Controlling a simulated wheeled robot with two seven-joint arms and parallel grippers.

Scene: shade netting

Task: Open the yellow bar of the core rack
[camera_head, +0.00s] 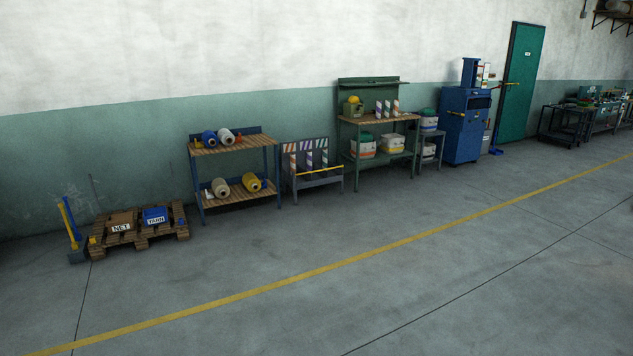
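The core rack (288,176) is a low grey-blue frame against the wall, between a wooden-shelved rack and a green workbench. Several striped cores (308,158) stand upright in it. The yellow bar (320,170) runs nearly level across the front of the rack, below the middle of the cores. Whether it is latched at either end is too small to tell. The rack is well away from me across the floor. Neither of my grippers shows in the head view.
A shelf rack (234,196) with yarn spools stands left of the core rack. A green workbench (357,176) stands right of it, then a blue cabinet (462,135). A pallet (140,238) with boxes lies far left. The floor (330,290) in front is clear, crossed by a yellow line.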

